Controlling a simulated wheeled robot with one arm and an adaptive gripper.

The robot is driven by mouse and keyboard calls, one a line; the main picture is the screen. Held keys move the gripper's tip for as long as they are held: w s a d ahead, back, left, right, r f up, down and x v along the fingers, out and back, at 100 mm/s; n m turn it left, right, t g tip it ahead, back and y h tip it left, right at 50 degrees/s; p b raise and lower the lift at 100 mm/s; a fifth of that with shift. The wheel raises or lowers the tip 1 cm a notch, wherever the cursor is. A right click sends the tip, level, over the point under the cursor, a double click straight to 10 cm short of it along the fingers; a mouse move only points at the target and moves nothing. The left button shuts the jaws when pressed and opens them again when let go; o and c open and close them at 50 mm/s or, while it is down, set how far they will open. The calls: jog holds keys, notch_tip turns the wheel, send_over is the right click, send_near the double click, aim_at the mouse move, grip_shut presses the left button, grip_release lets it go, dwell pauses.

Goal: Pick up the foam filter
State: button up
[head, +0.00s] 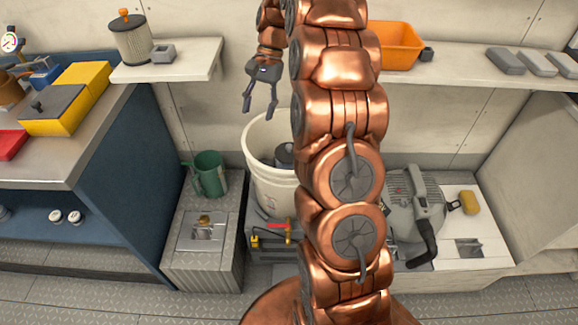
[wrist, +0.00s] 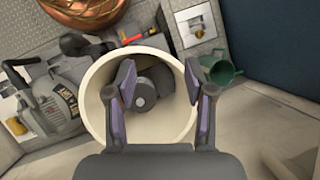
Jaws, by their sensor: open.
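A dark grey, rounded piece (head: 284,153) sits inside the cream bucket (head: 268,188); it looks like the foam filter, though I cannot be sure. In the head view my arm hides part of the bucket and piece. In the wrist view the piece (wrist: 146,92) lies in the bucket (wrist: 97,104), with a round hub-like end showing. My gripper (head: 259,110) is open and empty above the bucket, pointing down. In the wrist view its fingers (wrist: 160,76) stand apart on either side of the piece, apparently above it.
A green jug (head: 208,176) stands left of the bucket. A grey machine (head: 412,205) stands to the right, with a yellow block (head: 469,202) beyond it. Above are a shelf with a pleated canister (head: 130,40) and one with an orange bin (head: 396,47). A blue cabinet (head: 125,180) stands left.

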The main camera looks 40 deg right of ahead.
jog(key=w+d+f+m+b, duration=0.2)
jog(key=w+d+f+m, duration=0.15)
jog(key=d+f, duration=0.5)
jog(key=m+t+y+b, duration=0.1)
jog(key=m+b, duration=0.1)
jog(key=b, duration=0.1)
send_near(290, 145)
jog(key=f, duration=0.1)
jog(key=shift+b+x, duration=1.1)
jog(key=shift+x, duration=0.15)
jog(key=shift+s+a+f, duration=0.1)
jog(key=shift+s+a, duration=0.05)
jog(key=shift+a+f+b, duration=0.3)
jog(key=shift+f+b, duration=0.15)
jog(key=shift+b, duration=0.05)
jog(key=shift+x, duration=1.9)
jog(key=shift+c, duration=0.3)
grip_shut()
